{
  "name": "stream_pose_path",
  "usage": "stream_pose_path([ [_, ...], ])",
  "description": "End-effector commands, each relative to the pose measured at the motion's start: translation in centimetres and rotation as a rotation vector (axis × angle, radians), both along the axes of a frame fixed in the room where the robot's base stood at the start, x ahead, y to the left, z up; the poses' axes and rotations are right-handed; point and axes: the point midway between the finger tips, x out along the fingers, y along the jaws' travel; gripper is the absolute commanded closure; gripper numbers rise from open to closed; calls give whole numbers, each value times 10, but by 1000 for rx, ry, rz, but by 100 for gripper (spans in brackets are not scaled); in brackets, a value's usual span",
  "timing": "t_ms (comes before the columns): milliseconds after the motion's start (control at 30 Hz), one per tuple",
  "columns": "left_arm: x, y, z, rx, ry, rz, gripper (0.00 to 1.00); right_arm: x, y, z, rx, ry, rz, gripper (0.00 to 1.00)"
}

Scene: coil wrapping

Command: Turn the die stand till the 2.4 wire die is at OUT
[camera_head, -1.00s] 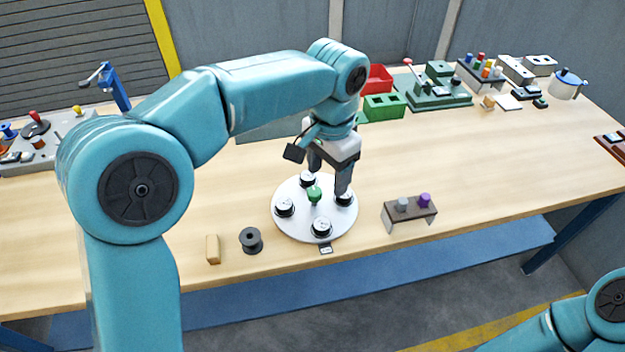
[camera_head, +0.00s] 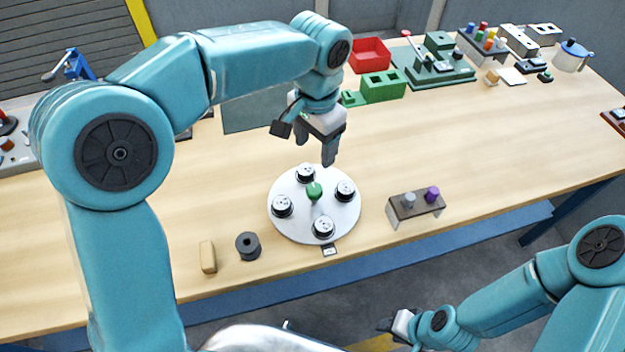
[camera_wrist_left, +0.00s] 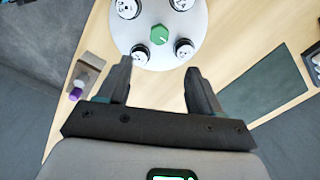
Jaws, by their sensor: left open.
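The die stand (camera_head: 290,229) is a round white disc near the table's front edge, with a green knob (camera_head: 314,191) at its middle. The lettering is too small to read, so I cannot tell which die is 2.4. My left gripper (camera_head: 315,155) is open and empty, above and behind the stand. The left wrist view shows the stand (camera_wrist_left: 160,62) beyond the open fingers. My right gripper (camera_head: 393,326) is low at the front; its fingers are unclear.
A dark spool (camera_head: 248,246) and a tan block (camera_head: 208,257) lie left of the stand. A small brown rack (camera_head: 417,207) with grey and purple pegs stands to its right. Red (camera_head: 370,54) and green (camera_head: 383,86) bins are behind. The table between is clear.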

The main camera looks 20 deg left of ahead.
Motion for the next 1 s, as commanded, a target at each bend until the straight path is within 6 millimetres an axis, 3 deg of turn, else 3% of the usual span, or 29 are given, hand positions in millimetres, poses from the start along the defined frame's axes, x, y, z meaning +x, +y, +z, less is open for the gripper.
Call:
stream_pose_path([
  [300,-2,1,-77,1,8,0,35,0,0,6,0,0,0,57],
  [500,0,2,-116,0,6,0,35,0,0,10,0,0,0,57],
  [700,2,4,-136,0,2,0,35,0,0,12,0,0,0,57],
  [1000,4,4,-140,0,1,0,35,0,0,12,0,0,0,57],
])
